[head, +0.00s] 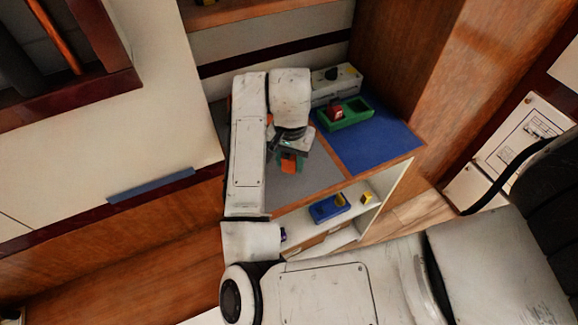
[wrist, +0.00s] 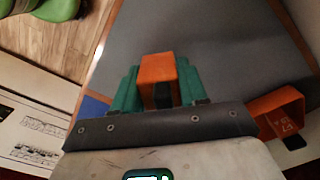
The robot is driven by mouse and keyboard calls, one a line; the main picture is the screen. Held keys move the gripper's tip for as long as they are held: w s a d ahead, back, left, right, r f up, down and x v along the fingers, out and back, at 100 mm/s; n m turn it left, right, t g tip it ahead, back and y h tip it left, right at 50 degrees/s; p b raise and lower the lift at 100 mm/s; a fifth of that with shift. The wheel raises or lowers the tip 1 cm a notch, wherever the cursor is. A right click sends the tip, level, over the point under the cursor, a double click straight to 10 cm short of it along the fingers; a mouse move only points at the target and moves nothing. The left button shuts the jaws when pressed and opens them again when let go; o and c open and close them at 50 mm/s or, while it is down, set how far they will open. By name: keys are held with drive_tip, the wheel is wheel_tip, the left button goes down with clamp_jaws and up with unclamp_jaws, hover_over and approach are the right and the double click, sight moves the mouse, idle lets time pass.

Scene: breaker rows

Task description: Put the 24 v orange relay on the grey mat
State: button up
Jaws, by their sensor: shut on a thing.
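An orange relay (head: 288,168) with a dark lower part is held between the green fingers of my gripper (head: 291,157). In the wrist view the orange relay (wrist: 156,68) stands between the two fingers of my gripper (wrist: 158,86), which are shut on it. The grey mat (head: 313,180) covers the left part of the cabinet top, and my gripper is over it. The grey mat (wrist: 215,35) fills much of the wrist view behind the relay. I cannot tell whether the relay touches the mat. Any voltage marking on it is unreadable.
A blue mat (head: 375,143) lies right of the grey one, with a green tray (head: 357,120) holding a red part. A blue tray (head: 325,211) sits on the shelf below.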

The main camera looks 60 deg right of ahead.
sight(289, 168)
drive_tip(key=shift+w+f+p, duration=0.2)
drive_tip(key=shift+f+p, duration=0.15)
drive_tip(key=shift+f, duration=1.4)
drive_tip(key=shift+f, duration=0.15)
drive_tip(key=o, duration=1.1)
wheel_tip(289, 168, up, 12)
drive_tip(key=shift+r+p, duration=0.15)
drive_tip(key=shift+p, duration=0.15)
